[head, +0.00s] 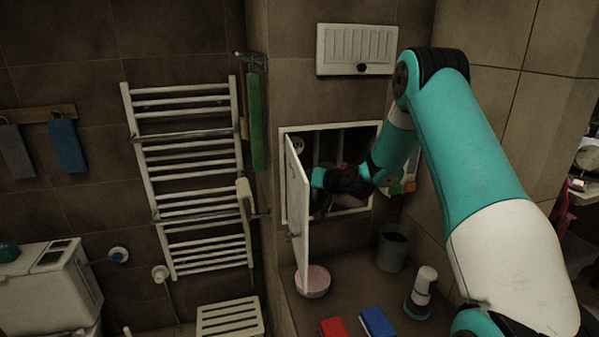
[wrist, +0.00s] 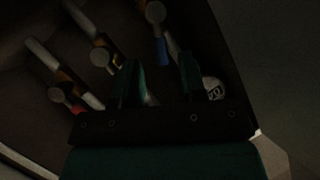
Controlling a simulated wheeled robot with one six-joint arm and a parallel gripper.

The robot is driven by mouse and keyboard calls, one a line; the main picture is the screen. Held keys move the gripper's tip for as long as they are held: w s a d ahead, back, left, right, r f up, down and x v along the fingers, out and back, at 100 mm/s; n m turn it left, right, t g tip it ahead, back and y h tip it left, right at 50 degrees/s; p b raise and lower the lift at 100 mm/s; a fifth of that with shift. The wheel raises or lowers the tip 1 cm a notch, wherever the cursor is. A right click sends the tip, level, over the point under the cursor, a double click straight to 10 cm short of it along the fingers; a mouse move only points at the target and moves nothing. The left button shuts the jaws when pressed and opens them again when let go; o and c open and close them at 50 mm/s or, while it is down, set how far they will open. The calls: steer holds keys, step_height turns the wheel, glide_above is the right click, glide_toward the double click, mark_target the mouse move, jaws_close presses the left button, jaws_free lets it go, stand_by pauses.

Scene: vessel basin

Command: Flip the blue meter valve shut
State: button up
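In the wrist view the blue valve handle (wrist: 162,50) sits on a pipe, lying roughly along the pipe's line. My gripper (wrist: 158,66) is open, its two teal fingers apart, with the blue handle ahead of the gap between their tips. I see no contact, but the view is dark. A round meter with a pale face (wrist: 213,89) is just right of the right finger. In the head view my gripper (head: 322,180) is in the wall recess, and I cannot make out the blue handle there.
A red valve handle (wrist: 78,107) is on another pipe at left in the wrist view. The recess's white door (head: 297,212) stands open, close left of my gripper. A bowl (head: 313,282), a bin (head: 392,248) and red and blue items are below.

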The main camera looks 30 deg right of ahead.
steer(key=p+x, duration=0.2)
steer(key=x, duration=0.3)
steer(key=shift+w+f, duration=0.15)
steer(key=shift+w, duration=0.2)
jaws_close()
